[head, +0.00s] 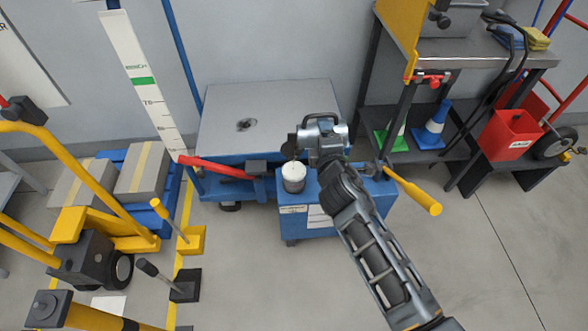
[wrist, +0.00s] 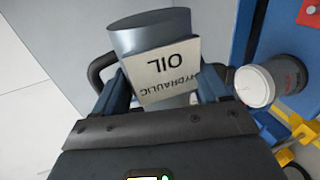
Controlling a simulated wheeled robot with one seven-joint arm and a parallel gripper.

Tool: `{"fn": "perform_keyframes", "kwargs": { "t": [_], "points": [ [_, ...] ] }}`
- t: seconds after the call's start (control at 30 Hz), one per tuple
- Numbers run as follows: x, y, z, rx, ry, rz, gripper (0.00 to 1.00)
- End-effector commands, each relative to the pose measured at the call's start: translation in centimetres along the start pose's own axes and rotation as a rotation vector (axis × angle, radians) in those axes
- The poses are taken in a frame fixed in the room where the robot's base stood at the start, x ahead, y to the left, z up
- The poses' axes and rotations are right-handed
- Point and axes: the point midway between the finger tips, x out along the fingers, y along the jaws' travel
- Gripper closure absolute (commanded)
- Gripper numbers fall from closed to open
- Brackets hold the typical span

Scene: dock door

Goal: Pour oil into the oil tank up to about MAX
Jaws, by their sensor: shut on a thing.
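My gripper (head: 322,150) is shut on a grey oil can (wrist: 152,36) with a label reading "HYDRAULIC OIL", upside down in the wrist view. The can has a dark handle and also shows in the head view (head: 324,124). A small cylinder with a white top and grey body, which looks like the oil tank (head: 293,178), stands at the front of the blue lift table, just left of and below the can. It also shows in the wrist view (wrist: 268,83), with small reddish marks on its side. I cannot read its level or see any oil stream.
The lift table's grey top (head: 225,118) lies behind. A blue box (head: 300,222) is under my gripper, with a yellow-gripped lever (head: 422,197) to its right. A red bar (head: 215,167) is at left. A bench with cones and a red bin (head: 510,133) stands right; the right front floor is clear.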

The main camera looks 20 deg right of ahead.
Motion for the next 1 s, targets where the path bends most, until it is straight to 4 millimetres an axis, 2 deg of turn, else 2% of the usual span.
{"fn": "perform_keyframes", "kwargs": {
  "t": [0.1, 0.23, 1.0],
  "points": [
    [0.5, -2.0, 1.3, 0.227, 0.054, 0.003, 0.66],
    [0.8, -2.8, 1.6, 0.397, 0.101, 0.009, 0.66],
    [0.7, -2.6, 1.6, 0.398, 0.101, 0.009, 0.66]
  ]
}}
